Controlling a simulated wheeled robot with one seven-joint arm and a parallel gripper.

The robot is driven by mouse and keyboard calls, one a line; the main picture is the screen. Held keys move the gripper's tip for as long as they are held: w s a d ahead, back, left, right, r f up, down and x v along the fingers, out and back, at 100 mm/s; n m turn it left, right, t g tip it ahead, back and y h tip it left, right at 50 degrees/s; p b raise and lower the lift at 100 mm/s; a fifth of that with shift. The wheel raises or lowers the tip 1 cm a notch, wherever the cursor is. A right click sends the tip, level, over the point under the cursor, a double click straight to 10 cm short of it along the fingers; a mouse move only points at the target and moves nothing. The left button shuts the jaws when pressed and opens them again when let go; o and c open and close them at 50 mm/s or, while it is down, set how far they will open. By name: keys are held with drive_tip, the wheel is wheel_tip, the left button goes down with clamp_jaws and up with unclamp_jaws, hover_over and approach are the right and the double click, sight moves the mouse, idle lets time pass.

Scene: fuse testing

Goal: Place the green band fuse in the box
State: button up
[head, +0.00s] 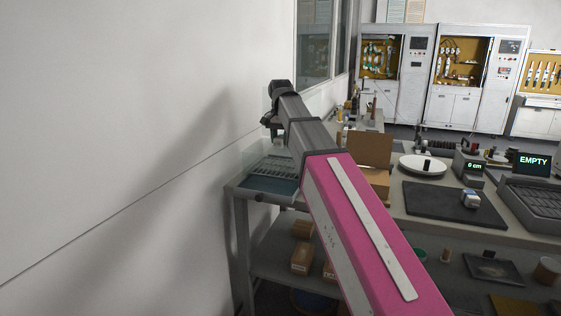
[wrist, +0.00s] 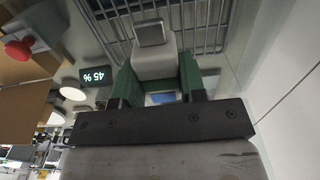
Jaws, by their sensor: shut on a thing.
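My gripper (wrist: 158,72) shows in the wrist view with two green fingers closed on a pale block-shaped fuse (wrist: 155,62) with a grey metal tab. A small blue patch shows below it between the fingers; I cannot make out a green band. A wire rack lies beyond the held fuse. In the head view my gripper (head: 272,122) is small and dark at the far end of my arm, above the clear-walled rack unit; the fuse is not distinguishable there. An open cardboard box (head: 369,151) stands right of my arm, partly hidden by it.
The wire rack (head: 270,166) sits by the left wall. Another pale fuse (head: 471,199) lies on a dark mat (head: 440,205). A white round plate (head: 422,165), a "0 cm" display (head: 474,165) and an "EMPTY" display (head: 533,160) stand nearby.

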sight(280, 137)
wheel_tip(280, 137, down, 8)
drive_tip(key=shift+f, duration=0.1)
idle(0.4)
drive_tip(key=shift+f, duration=0.1)
drive_tip(key=o, duration=1)
wheel_tip(280, 137, up, 12)
drive_tip(key=shift+r, duration=0.2)
